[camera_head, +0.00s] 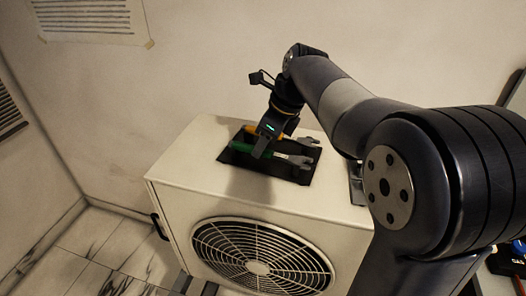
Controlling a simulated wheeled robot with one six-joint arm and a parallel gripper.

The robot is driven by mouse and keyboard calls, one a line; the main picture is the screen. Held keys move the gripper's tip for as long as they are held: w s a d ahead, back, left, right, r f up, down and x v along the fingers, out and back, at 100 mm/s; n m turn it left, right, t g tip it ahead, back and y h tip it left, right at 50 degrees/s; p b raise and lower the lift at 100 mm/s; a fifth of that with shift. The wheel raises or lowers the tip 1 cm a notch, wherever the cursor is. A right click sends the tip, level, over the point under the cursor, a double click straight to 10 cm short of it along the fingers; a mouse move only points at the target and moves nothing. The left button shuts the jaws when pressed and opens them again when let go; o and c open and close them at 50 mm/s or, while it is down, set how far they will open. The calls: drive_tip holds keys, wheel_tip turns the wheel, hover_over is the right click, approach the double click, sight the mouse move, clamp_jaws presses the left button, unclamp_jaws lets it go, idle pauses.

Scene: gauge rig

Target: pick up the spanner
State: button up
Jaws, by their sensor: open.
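Two spanner-like tools with grey heads lie on a black tray (233,157) on top of a cream fan unit. One has a green handle (241,147) and is nearer the front; its head (301,162) points right. The other has an orange handle (250,129) and lies behind it, with its head (310,144) also to the right. My gripper (262,153) is open and points down over the tray, at the handles. It hides the middle of both tools. I cannot tell whether its fingers touch or straddle either handle.
The fan unit (170,178) has a round grille (225,235) in front and a dark handle (155,224) on its left side. A wall stands close behind it. Tiled floor (110,245) is clear at left.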

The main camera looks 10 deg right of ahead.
drive_tip(key=shift+w+a+f, duration=0.15)
drive_tip(key=shift+a+f, duration=0.05)
drive_tip(key=shift+f, duration=0.4)
clamp_jaws()
